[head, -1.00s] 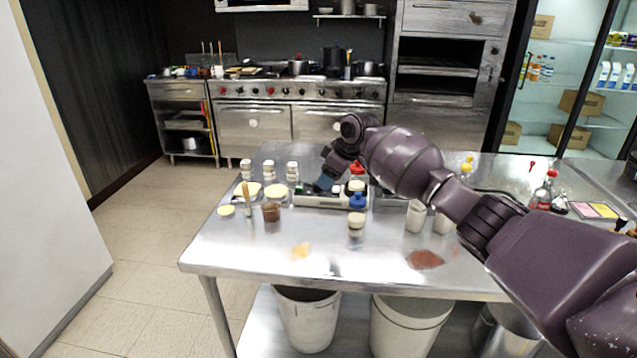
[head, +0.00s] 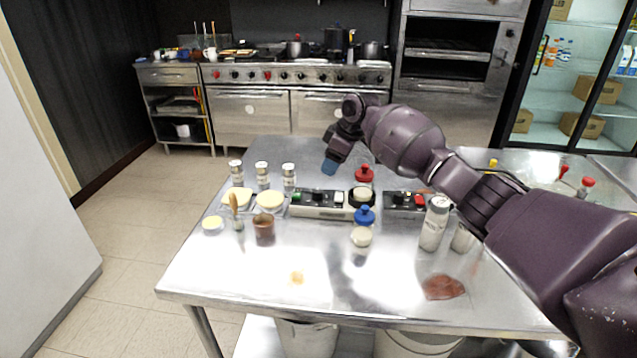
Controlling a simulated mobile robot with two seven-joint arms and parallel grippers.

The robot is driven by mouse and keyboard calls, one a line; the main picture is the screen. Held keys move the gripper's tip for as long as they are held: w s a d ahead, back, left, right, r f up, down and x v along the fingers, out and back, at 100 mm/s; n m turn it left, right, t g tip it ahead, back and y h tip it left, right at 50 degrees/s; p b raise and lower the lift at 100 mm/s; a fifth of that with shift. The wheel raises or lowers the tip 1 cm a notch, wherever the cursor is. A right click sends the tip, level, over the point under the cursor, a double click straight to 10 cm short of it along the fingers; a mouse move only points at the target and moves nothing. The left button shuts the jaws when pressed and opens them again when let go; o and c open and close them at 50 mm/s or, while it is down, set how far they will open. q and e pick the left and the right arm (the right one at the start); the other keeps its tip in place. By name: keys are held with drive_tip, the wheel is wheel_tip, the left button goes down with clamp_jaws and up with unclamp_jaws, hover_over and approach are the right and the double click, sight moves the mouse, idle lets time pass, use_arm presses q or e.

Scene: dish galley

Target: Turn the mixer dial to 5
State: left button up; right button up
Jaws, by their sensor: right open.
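A long low control panel (head: 318,205) lies on the steel table, with a green button at its left and dark switches along its top. At its right end is a round dark piece with a cream top (head: 362,194), which may be the dial; I cannot read any number on it. My right gripper (head: 330,166) has blue fingertips. It is open and empty above and behind the panel, apart from it, to the left of the round piece. A second dark panel (head: 404,201) with a red button sits to the right. My left gripper is out of view.
A red-capped bottle (head: 364,176) and a blue-capped bottle (head: 364,216) stand close around the round piece. Shakers (head: 262,174), cream-topped tubs (head: 270,201) and a brown cup (head: 264,229) stand to the left.

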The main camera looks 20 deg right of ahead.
sight(317, 191)
drive_tip(key=x, duration=0.4)
drive_tip(key=shift+s+a+f+b, duration=0.15)
drive_tip(key=shift+a+f+b, duration=0.1)
drive_tip(key=shift+b, duration=0.15)
drive_tip(key=b+x, duration=0.1)
drive_tip(key=x, duration=0.4)
drive_tip(key=shift+d, duration=0.1)
drive_tip(key=shift+w+f, duration=0.3)
drive_tip(key=shift+f, duration=0.25)
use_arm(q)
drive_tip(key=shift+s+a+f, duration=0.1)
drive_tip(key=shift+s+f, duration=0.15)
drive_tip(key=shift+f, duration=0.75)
